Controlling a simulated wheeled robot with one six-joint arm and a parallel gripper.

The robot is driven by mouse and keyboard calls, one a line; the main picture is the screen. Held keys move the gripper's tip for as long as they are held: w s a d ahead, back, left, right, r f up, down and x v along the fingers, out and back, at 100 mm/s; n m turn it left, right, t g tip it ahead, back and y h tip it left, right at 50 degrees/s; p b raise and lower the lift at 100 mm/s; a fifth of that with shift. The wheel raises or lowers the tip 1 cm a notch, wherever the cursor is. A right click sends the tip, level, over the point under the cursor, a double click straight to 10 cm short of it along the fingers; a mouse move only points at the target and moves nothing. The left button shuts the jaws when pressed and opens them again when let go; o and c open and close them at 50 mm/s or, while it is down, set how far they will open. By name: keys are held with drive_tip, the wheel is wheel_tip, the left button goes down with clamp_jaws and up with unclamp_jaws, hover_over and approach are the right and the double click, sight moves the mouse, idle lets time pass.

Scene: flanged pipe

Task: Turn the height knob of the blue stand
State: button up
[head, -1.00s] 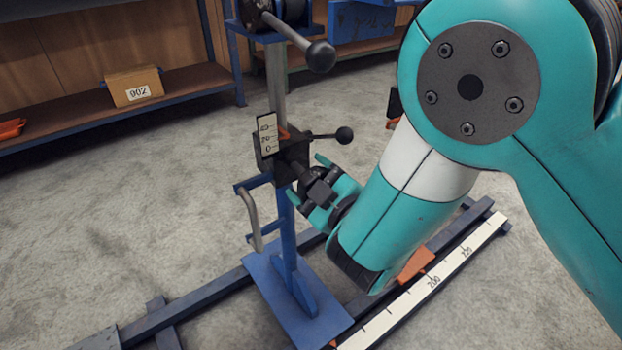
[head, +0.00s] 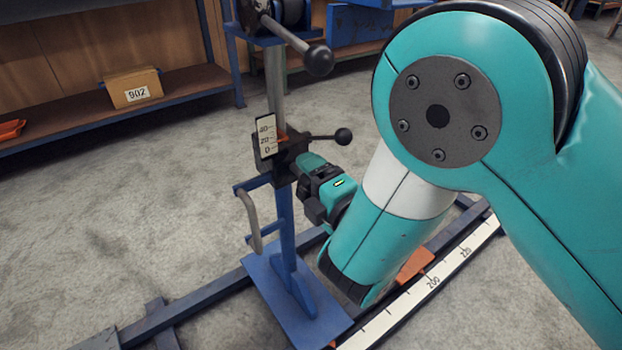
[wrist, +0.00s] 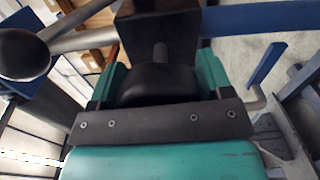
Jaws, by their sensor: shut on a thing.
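The blue stand (head: 287,235) rises from a flat blue foot in the head view. A dark clamp block (head: 291,157) sits on its column, with a white scale plate (head: 267,137) and a lever with a black ball end (head: 341,137). My gripper (head: 309,165) is at the right side of the block. In the wrist view, its teal fingers lie on either side of the black height knob (wrist: 155,85), and the gripper is shut on it. The knob's short shaft runs into the dark block (wrist: 158,30). In the head view the gripper hides the knob.
A large ball-ended handle (head: 318,58) projects above the block. A bent grey handle (head: 251,220) hangs at the stand's left. A floor rail with a white scale (head: 430,285) runs beside the foot. A shelf with a box marked 902 (head: 133,88) stands behind.

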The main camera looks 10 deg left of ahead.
drive_tip(key=shift+s+n, duration=0.1)
drive_tip(key=shift+n, duration=1)
drive_tip(key=o, duration=0.9)
